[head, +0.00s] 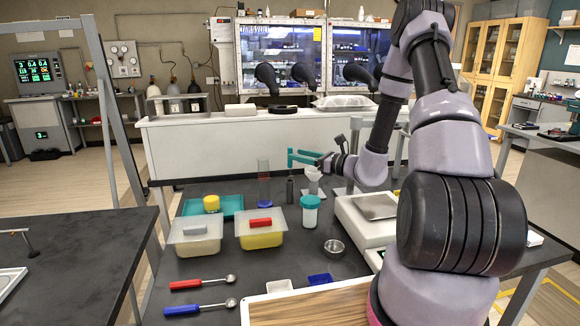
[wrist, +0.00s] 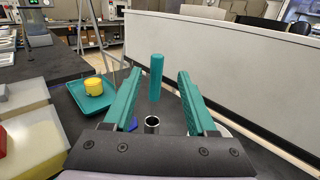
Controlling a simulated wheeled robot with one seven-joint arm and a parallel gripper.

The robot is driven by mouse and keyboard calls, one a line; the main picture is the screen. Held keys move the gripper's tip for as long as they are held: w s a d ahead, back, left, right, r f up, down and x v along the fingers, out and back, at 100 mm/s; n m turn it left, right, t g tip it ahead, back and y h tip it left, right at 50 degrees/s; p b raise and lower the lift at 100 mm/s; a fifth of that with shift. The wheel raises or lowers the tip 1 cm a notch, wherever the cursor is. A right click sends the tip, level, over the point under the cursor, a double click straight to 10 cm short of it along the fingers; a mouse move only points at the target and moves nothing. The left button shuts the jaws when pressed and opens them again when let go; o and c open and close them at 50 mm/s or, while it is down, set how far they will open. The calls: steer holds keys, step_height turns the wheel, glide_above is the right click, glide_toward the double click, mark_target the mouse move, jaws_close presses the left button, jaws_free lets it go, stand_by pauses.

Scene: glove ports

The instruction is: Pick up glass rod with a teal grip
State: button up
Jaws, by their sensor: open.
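The glass rod's teal grip (head: 290,158) stands upright above a small dark holder (head: 290,190) on the black table. The clear shaft between them is hard to make out. In the wrist view the teal grip (wrist: 156,77) is upright between the fingertips in the picture, with a gap on each side. The holder's round metal mouth (wrist: 152,124) is nearer and lower. My gripper (head: 299,157) is open and empty, its teal fingers level with the grip. I cannot tell whether the grip is between the tips or just beyond them.
A clear cylinder with a blue base (head: 264,185) stands left of the holder, and a white funnel (head: 314,173) right of it. A teal-lidded jar (head: 310,211), two tubs (head: 195,236), a teal tray (head: 230,205) and a balance (head: 365,228) are near.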

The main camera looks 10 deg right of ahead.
steer(key=x, duration=0.7)
steer(key=shift+a+f, duration=0.2)
steer(key=shift+s, duration=0.1)
jaws_close()
